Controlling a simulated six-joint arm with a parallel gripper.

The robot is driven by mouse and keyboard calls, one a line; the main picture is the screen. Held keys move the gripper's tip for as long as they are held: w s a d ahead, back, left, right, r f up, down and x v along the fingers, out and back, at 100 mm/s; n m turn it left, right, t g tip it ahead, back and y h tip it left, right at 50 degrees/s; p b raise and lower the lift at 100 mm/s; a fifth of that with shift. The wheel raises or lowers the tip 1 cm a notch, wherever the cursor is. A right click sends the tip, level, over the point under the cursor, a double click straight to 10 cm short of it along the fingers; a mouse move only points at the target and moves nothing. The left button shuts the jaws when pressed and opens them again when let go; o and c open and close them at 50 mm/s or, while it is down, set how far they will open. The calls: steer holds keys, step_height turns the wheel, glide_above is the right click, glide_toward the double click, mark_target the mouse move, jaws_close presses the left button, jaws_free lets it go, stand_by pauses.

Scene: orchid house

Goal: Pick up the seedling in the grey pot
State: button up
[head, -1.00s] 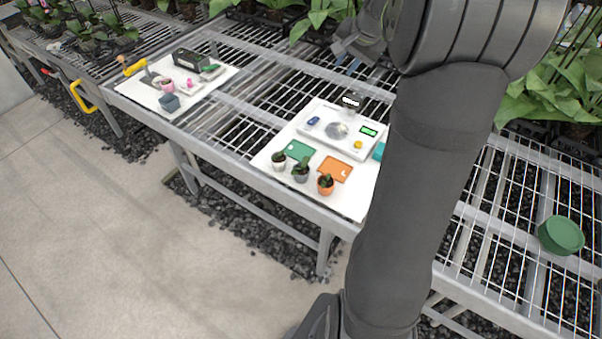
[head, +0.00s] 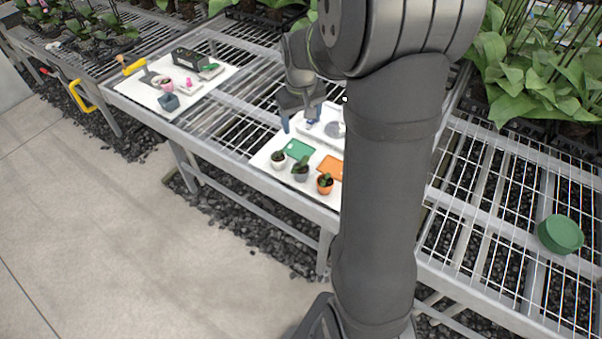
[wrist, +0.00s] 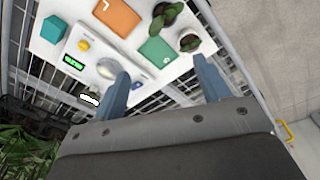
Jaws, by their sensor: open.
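The seedling in the grey pot (head: 300,173) stands upright on the white board (head: 262,160), between a seedling in a white pot (head: 278,160) and one in an orange pot (head: 325,185). In the wrist view, the grey pot's seedling (wrist: 166,13) is at the top edge, and the white pot's seedling (wrist: 190,42) is below it to the right. The orange pot is outside that view. My gripper (head: 300,122) is open and empty. It hangs above the board, behind the pots and apart from them. The wrist view shows its two fingers (wrist: 160,68) spread.
A green card (wrist: 157,50) and an orange card (wrist: 117,17) lie behind the pots. A scale (wrist: 92,58) stands behind the cards, partly hidden by my arm in the head view. A second board (head: 150,95) with tools and pots is at left. A green bowl (head: 560,234) is at right.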

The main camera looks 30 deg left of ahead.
steer(key=s+f+n+h, duration=0.1)
steer(key=s+f+n, duration=0.2)
glide_above(300, 170)
steer(key=f, duration=1)
steer(key=shift+s+f, duration=0.15)
steer(key=shift+s, duration=0.25)
steer(key=shift+w+f, duration=0.2)
steer(key=shift+f, duration=1.35)
steer(key=shift+w+f, duration=0.2)
steer(key=shift+f, duration=1.3)
steer(key=shift+c, duration=0.2)
steer(key=c, duration=1)
